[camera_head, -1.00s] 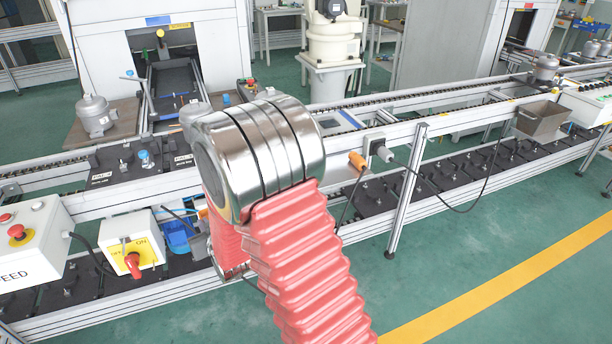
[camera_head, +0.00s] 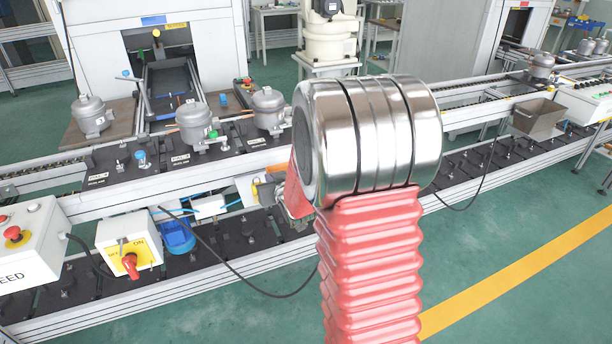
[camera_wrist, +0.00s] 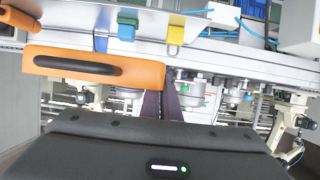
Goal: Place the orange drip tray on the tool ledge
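An orange flat piece with a dark slot or handle, which looks like the drip tray (camera_wrist: 95,68), lies across the left of the wrist view. Its right end is by the dark fingers of my gripper (camera_wrist: 162,104). I cannot tell whether the fingers touch or grip it. A small orange strip (camera_head: 276,168) shows left of my arm in the head view, perhaps the same piece. My gripper in the head view (camera_head: 290,196) is mostly hidden by my arm. A light grey ledge-like strip (camera_wrist: 140,46) runs behind the orange piece; I cannot tell if it is the tool ledge.
Several grey compressors (camera_head: 194,124) stand on the line. A red-switch box (camera_head: 130,248), a blue bin (camera_head: 178,237) and a looping black cable (camera_head: 225,268) are along its front. A grey open box (camera_head: 538,117) is at the right. Green floor (camera_head: 530,270) is clear in front.

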